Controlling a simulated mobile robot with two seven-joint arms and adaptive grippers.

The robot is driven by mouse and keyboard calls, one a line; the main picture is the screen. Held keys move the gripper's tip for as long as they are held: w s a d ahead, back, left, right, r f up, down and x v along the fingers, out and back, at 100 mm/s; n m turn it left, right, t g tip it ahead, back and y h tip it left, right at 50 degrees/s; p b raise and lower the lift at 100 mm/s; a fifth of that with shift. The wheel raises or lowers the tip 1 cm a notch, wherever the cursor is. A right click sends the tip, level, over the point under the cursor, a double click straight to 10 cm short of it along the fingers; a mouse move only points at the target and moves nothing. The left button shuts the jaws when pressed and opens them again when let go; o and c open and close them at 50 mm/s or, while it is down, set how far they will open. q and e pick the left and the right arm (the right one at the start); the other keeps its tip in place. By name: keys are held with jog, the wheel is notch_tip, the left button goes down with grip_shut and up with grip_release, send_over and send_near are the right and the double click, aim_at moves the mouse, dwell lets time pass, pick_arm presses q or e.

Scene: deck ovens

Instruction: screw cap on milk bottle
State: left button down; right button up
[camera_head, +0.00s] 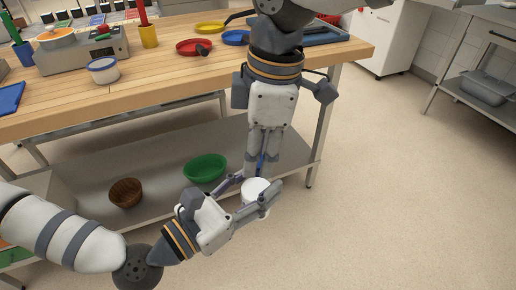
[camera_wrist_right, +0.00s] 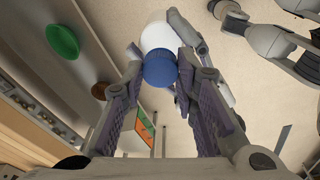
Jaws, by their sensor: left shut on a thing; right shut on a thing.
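The white milk bottle (camera_head: 257,187) is held above the floor, in front of the table. My left gripper (camera_head: 252,194) comes in from the lower left and is shut around it. My right gripper (camera_head: 264,168) points down from above and is shut on the blue cap (camera_head: 261,161). In the right wrist view the cap (camera_wrist_right: 160,69) sits between my right fingertips (camera_wrist_right: 159,66), in line with the white bottle (camera_wrist_right: 157,36) beyond it. The cap hides part of the bottle's top, so I cannot tell whether cap and bottle touch.
The wooden table (camera_head: 150,85) stands behind, with pans and a white-and-blue tub (camera_head: 103,70) on it. Its lower shelf (camera_head: 150,215) holds a green bowl (camera_head: 205,168) and a brown bowl (camera_head: 126,192). The floor (camera_head: 390,200) to the right is clear.

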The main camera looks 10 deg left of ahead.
jog(key=o, duration=0.7)
jog(key=shift+c, duration=0.2)
notch_tip(320, 180, up, 4)
jog(key=shift+r, duration=0.25)
jog(key=shift+c, duration=0.3)
